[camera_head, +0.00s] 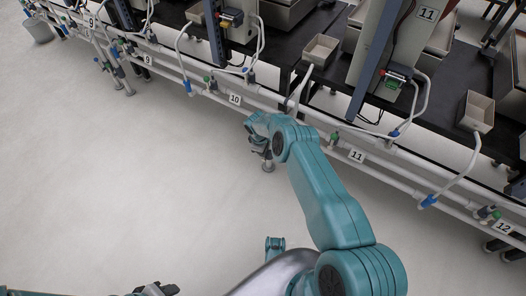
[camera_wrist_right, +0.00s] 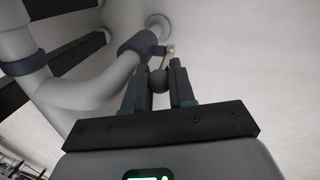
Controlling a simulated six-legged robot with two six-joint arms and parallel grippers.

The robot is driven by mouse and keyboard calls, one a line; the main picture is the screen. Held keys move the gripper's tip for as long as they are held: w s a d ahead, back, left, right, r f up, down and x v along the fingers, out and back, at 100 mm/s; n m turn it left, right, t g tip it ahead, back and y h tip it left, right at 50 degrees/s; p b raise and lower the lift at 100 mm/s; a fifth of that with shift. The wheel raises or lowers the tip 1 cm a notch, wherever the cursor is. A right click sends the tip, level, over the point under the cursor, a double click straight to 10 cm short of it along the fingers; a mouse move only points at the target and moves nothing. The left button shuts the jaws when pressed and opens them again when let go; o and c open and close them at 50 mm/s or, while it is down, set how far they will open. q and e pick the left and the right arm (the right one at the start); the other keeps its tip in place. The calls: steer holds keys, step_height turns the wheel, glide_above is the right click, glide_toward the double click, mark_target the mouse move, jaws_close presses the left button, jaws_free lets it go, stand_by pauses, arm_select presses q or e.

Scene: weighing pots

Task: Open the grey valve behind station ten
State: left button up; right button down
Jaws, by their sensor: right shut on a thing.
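My right gripper (camera_wrist_right: 159,72) is shut on a dark grey rounded knob (camera_wrist_right: 158,82), the handle of the grey valve, held between its two fingers in the right wrist view. Just beyond it are a dark collar (camera_wrist_right: 138,44) and a pale pipe (camera_wrist_right: 88,88). In the head view my right gripper (camera_head: 258,138) is at the white pipe just right of the station 10 label (camera_head: 235,99); the valve is hidden there by the gripper and forearm. My left gripper (camera_head: 155,289) is low at the bottom edge, far from the pipes; its jaws are too small to judge.
White pipes (camera_head: 390,174) run along the bench fronts, with green and blue valves and hanging hoses. A station 11 label (camera_head: 357,156) is to the right. Grey trays (camera_head: 320,49) stand on the black benches. The pale floor (camera_head: 130,180) at left is clear.

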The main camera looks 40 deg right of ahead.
steer(key=shift+s, duration=0.1)
steer(key=c, duration=1)
jaws_free()
steer(key=shift+d, duration=0.1)
steer(key=shift+r, duration=0.15)
